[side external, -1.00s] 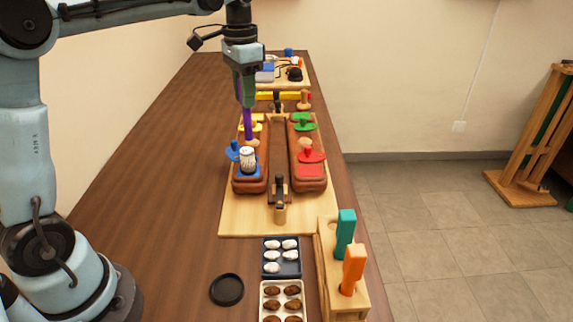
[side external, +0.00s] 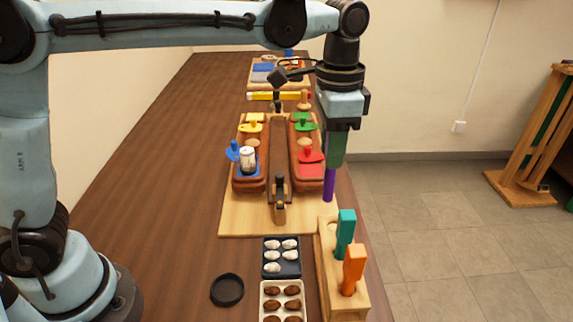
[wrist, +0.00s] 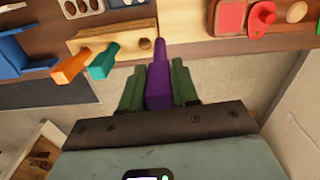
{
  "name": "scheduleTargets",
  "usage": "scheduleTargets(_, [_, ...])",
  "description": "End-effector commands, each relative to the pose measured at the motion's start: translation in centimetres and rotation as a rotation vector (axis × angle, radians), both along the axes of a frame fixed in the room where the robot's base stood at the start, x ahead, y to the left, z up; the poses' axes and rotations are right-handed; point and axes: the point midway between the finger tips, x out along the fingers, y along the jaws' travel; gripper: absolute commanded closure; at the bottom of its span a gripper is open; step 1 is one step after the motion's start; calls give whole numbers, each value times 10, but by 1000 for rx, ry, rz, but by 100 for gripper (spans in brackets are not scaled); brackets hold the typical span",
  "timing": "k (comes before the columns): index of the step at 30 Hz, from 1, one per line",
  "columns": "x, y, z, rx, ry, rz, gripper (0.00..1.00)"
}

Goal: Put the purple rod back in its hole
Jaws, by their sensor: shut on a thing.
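My gripper (side external: 335,163) is shut on the purple rod (side external: 329,185) and holds it upright, narrow end down. In the side view the rod is in the air, right of the saddle board and behind the wooden rod block (side external: 352,302). The block holds a teal rod (side external: 346,228) and an orange rod (side external: 353,262); an empty hole shows at its far end. In the wrist view the purple rod (wrist: 158,85) sits between the green fingers, its tip near the block's (wrist: 128,38) edge. The rod's height above the block is hard to judge.
The saddle board (side external: 235,222) with coloured pieces and a central post lies left of the rod. Trays of white (side external: 281,276) and brown pieces stand left of the block. A black disc (side external: 227,290) lies on the table, whose right edge is close to the block.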

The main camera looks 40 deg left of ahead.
Motion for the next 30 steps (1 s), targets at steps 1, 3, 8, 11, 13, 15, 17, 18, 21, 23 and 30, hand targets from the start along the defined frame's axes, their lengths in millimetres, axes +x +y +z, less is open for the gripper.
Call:
scheduleTargets(1, [-5,-12,-1,0,0,-23,92])
scheduleTargets(3, [-10,-22,-2,0,0,-42,92])
scheduleTargets(8, [-15,-32,-4,0,0,-61,92])
scheduleTargets(11, [-15,-32,-7,0,0,-61,92])
scheduleTargets(13, [-14,-32,-10,0,0,-61,92])
scheduleTargets(15, [-14,-32,-14,0,0,-60,92])
scheduleTargets(17, [-14,-32,-17,0,0,-60,92])
scheduleTargets(18, [-14,-32,-19,0,0,-60,92])
scheduleTargets(21, [-14,-31,-21,0,0,-60,92])
scheduleTargets(23, [-14,-31,-21,0,0,-60,92])
scheduleTargets(30, [-14,-31,-21,0,0,-60,92])
